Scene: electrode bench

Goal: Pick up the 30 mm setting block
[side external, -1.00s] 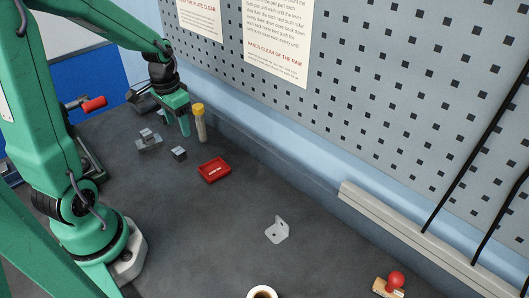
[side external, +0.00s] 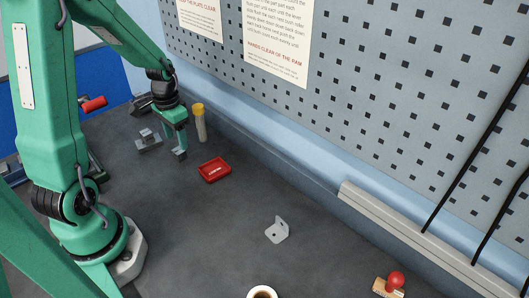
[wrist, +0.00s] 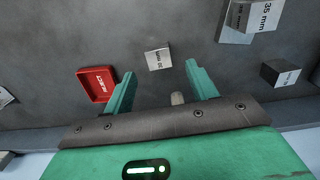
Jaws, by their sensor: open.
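The 30 mm setting block (wrist: 158,60) is a small grey block with a pale labelled face in the wrist view. It lies on the bench just beyond and between my fingertips. My gripper (wrist: 159,70) is open, with one green finger on each side of the block's line and nothing clearly held. In the side external view my gripper (side external: 178,146) points down over the small dark block (side external: 180,156), its fingers close above or around it; I cannot tell whether they touch it.
A red tray (side external: 214,169) lies just right of the block. A yellow-capped tube (side external: 199,123) stands close behind. A block marked 35 mm (wrist: 262,15) and another dark block (wrist: 281,74) are at the wrist view's right. An angle bracket (side external: 278,231) lies farther off; bench between is clear.

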